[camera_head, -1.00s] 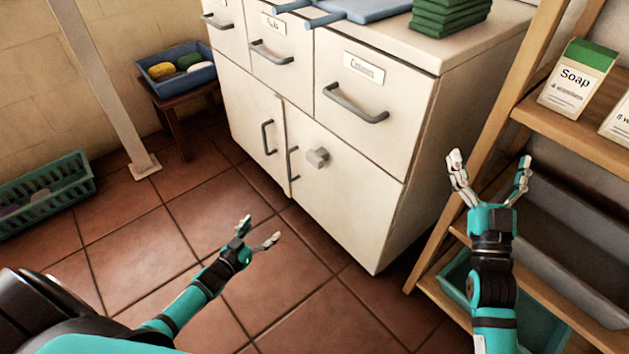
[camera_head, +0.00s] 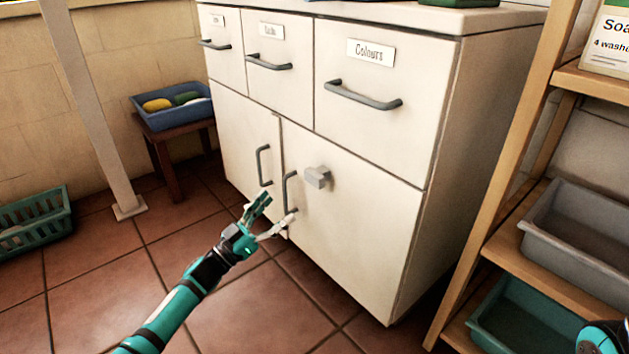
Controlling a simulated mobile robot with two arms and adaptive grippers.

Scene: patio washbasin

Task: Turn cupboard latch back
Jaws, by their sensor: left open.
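The cupboard latch (camera_head: 317,177) is a grey block-like knob on the right cupboard door (camera_head: 350,220), near that door's upper left corner. Both cupboard doors look closed, each with a grey bar handle. My left gripper (camera_head: 275,215) is open and empty, in front of the doors, below and left of the latch. Its fingertips overlap the lower end of the right door's handle (camera_head: 288,191) in the picture; I cannot tell whether they touch. My right gripper is out of view; only a bit of my right arm shows at the lower right corner.
Drawers with bar handles, one labelled Colours (camera_head: 370,52), sit above the doors. A wooden shelf rack (camera_head: 505,165) with a grey bin (camera_head: 575,240) and a teal bin (camera_head: 520,320) stands close at right. A post (camera_head: 85,110) and green basket (camera_head: 35,222) are left. Tiled floor is open in front.

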